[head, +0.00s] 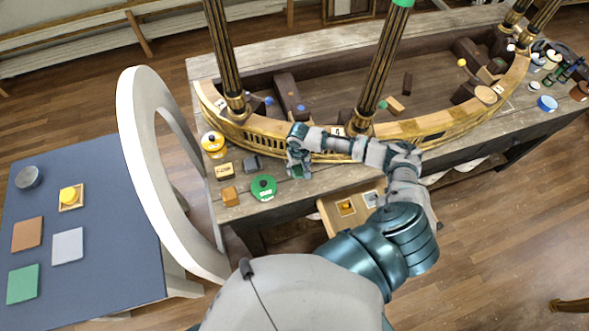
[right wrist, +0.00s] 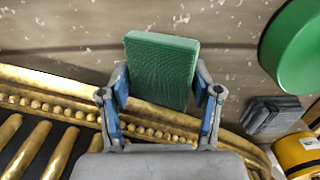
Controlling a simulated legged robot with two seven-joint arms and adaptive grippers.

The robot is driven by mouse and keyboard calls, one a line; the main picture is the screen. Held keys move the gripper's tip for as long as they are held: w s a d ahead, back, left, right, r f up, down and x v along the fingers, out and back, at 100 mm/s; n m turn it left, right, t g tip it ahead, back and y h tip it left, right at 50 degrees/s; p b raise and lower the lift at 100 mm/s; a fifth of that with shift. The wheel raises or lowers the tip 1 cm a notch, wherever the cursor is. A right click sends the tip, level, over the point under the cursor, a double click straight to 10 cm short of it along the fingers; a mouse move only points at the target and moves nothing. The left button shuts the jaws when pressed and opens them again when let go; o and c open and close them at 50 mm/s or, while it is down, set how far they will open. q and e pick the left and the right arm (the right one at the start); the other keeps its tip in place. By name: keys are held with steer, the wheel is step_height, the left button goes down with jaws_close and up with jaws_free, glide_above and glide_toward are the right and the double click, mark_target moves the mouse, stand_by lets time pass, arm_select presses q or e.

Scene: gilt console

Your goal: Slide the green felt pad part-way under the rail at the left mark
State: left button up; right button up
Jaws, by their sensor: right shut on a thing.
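My right gripper (head: 299,172) is shut on a green felt pad (right wrist: 162,72), held by its sides between the two blue-lined fingers. In the head view the pad shows only as a small green patch (head: 305,172) at the fingertips. It is just in front of the gilt rail (head: 275,146); in the wrist view the rail (right wrist: 150,118) passes behind the fingers. I cannot tell whether the pad touches the wood. A small white mark (head: 220,104) lies on the rail's left end. My left gripper is not in view.
A green round tin (head: 264,187), yellow round tin (head: 213,143), grey block (head: 252,163) and wooden cubes stand left of the gripper. Dark gilt columns rise behind the rail. An open drawer (head: 330,212) is below. A chair and a blue table (head: 100,200) with another green pad stand left.

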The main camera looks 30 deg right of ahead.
mark_target(296, 167)
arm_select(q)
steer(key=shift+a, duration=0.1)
arm_select(e)
steer(key=shift+w+d+r+t, duration=0.15)
steer(key=shift+w+d+r, duration=0.2)
steer(key=shift+w+d, duration=0.2)
steer(key=shift+w+d+r+t, duration=0.15)
steer(key=shift+w+d+r, duration=0.2)
steer(key=shift+w+d, duration=0.15)
steer(key=o, duration=1.2)
steer(key=shift+d, duration=0.1)
steer(key=shift+r, duration=0.45)
steer(key=r, duration=0.3)
steer(key=s+a+r, duration=0.1)
steer(key=shift+r, duration=0.7)
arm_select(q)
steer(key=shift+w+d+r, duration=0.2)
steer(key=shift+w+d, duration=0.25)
arm_select(e)
steer(key=shift+s+a+r, duration=0.1)
steer(key=shift+s+a, duration=0.1)
steer(key=shift+a, duration=0.35)
steer(key=shift+s+a+r, duration=0.1)
steer(key=shift+s+a, duration=0.1)
steer(key=shift+a, duration=0.3)
